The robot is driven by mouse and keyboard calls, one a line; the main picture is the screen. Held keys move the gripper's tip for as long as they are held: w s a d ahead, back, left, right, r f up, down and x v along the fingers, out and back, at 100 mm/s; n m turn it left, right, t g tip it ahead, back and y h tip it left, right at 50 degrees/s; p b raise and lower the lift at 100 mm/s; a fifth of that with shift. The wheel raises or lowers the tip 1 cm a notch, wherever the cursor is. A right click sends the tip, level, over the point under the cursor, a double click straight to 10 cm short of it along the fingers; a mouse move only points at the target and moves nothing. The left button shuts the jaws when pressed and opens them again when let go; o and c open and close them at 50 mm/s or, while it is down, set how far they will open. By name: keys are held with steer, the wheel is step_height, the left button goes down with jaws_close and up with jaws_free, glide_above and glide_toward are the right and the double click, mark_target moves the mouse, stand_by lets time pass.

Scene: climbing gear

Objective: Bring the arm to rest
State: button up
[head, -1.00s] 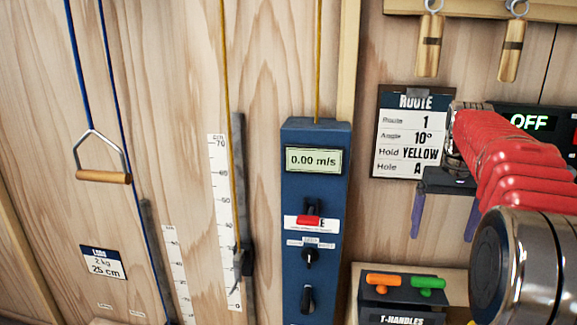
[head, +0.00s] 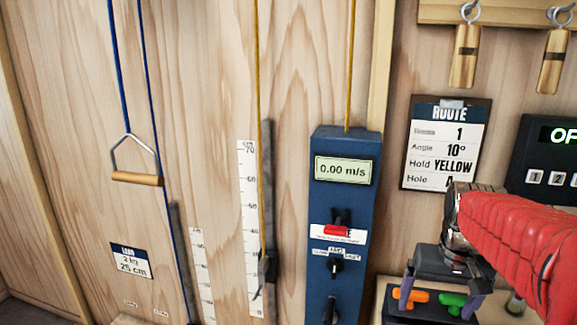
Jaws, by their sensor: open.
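My gripper (head: 436,307) is at the lower right of the head view, at the end of my red-sleeved arm. Its two grey-violet fingers point down and stand apart, with nothing held between them. The fingers show in front of or just above the T-handles box; I cannot tell the exact gap. An orange T-handle (head: 411,295) and a green T-handle (head: 451,300) show between and beside the fingers. My wrist covers the lower right corner of the route card (head: 447,140).
A blue control box (head: 341,195) reading 0.00 m/s stands left of my gripper. A wooden-barred pull handle (head: 137,179) hangs on blue cord at the left. Wooden grips (head: 465,57) hang at the upper right. A panel with a lit display (head: 545,160) is partly behind my arm.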

steer(key=s+a+f+n+t, duration=0.1)
steer(key=s+a+n+t, duration=0.2)
steer(key=s+a, duration=1.1)
steer(key=shift+s+f+y, duration=0.15)
steer(key=shift+y, duration=0.25)
